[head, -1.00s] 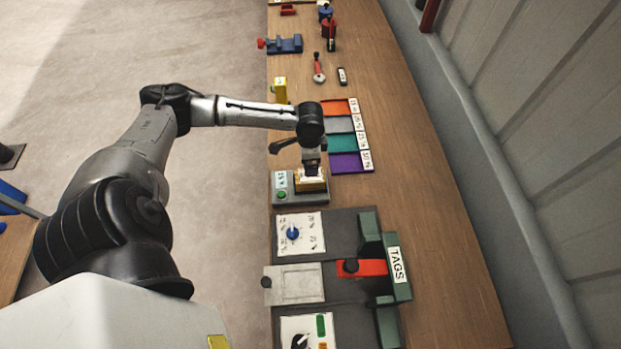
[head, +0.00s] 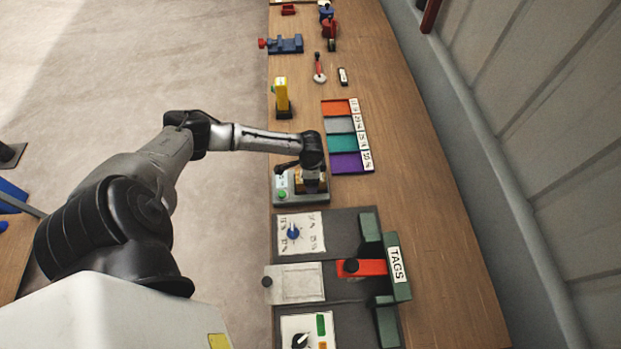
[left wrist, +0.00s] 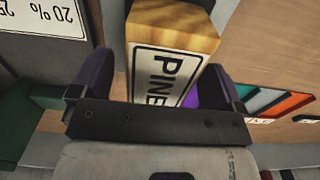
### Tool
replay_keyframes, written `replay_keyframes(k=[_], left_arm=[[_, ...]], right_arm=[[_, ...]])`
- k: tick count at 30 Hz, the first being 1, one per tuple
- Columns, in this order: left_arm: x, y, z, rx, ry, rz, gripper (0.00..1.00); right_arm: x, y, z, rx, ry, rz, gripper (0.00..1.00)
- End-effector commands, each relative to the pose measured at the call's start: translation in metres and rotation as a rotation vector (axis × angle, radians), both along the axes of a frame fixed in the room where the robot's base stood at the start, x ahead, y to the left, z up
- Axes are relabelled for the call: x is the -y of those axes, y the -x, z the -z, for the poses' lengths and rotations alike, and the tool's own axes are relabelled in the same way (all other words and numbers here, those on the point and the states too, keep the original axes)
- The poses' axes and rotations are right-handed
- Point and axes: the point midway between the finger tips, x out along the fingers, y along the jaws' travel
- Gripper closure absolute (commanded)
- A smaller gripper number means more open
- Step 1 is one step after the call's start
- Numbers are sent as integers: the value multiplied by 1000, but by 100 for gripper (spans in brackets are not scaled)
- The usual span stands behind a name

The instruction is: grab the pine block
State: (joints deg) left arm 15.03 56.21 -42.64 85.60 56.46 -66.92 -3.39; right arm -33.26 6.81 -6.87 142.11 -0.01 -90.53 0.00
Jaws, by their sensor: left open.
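The pine block (left wrist: 172,80) is a light wood block with a white label reading "PINE". In the left wrist view it stands between the two dark fingers of my left gripper (left wrist: 155,78), which is open; contact with the fingers cannot be made out. In the head view, my left gripper (head: 311,182) is low over the block, which sits on a grey device with a green button (head: 283,195) and is mostly hidden by the wrist. My right gripper is not in view.
Orange, grey, teal and purple labelled trays (head: 342,143) lie just beyond the device. A yellow upright tool (head: 281,95) stands farther back. Nearer are a panel with a blue knob (head: 293,233) and a green "TAGS" holder (head: 396,262). The bench's right side is clear.

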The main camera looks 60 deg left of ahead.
Motion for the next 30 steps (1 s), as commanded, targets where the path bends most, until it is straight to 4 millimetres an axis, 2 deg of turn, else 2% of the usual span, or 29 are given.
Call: replay_keyframes(k=[9,27,30], left_arm=[[0,0,4,0,-1,1,6],[0,0,3,0,-1,0,64],[0,0,3,1,-1,0,64]], right_arm=[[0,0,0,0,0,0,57],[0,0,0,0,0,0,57],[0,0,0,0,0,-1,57]])
